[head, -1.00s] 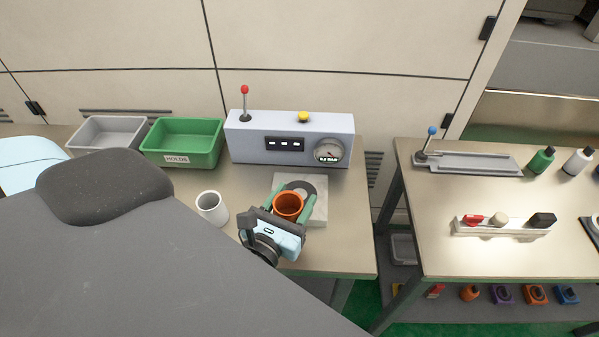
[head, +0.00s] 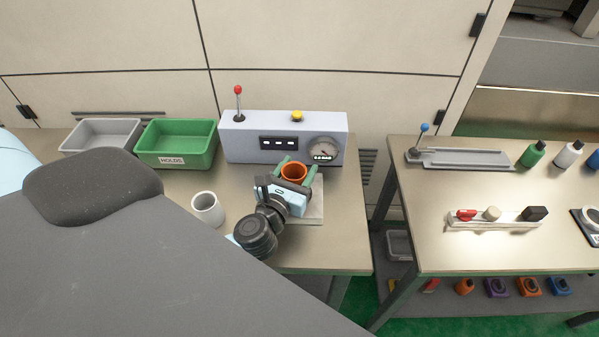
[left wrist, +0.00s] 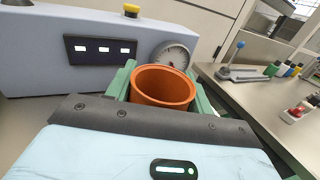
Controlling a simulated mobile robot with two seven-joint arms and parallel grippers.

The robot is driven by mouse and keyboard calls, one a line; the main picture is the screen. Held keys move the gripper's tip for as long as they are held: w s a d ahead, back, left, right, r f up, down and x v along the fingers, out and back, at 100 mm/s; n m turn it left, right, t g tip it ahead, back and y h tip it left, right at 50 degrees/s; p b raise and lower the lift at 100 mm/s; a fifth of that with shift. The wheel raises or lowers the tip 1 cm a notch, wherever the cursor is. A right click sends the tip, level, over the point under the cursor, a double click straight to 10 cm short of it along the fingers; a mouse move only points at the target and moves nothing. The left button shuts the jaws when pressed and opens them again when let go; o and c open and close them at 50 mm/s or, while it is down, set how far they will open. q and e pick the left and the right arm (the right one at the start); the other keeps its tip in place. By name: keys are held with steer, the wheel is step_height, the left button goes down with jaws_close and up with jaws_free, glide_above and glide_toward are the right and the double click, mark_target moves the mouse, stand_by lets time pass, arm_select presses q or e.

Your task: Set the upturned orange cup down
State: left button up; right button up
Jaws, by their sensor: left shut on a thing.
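The orange cup (head: 294,173) is in my left gripper (head: 297,166), between its two green fingers. Its open end faces up, and I see into it in both views. The left wrist view shows the cup (left wrist: 162,88) close to upright, its lower part hidden by the gripper body. In the head view the cup appears over the back of a pale square slab (head: 316,212), in front of the grey control box. Whether its base touches anything is hidden. My right gripper is not in view.
The control box (head: 240,145) with gauge and red-knobbed lever stands just behind the cup. A white cup (head: 207,208) stands left of my gripper. A green bin (head: 176,159) and a grey bin (head: 80,148) sit at back left. Another bench (head: 430,235) is at right.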

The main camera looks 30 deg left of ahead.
arm_select(q)
steer(key=shift+f, duration=0.6)
steer(key=shift+r, duration=0.15)
steer(key=shift+f, duration=0.25)
steer(key=o, duration=0.9)
steer(key=shift+o, duration=0.2)
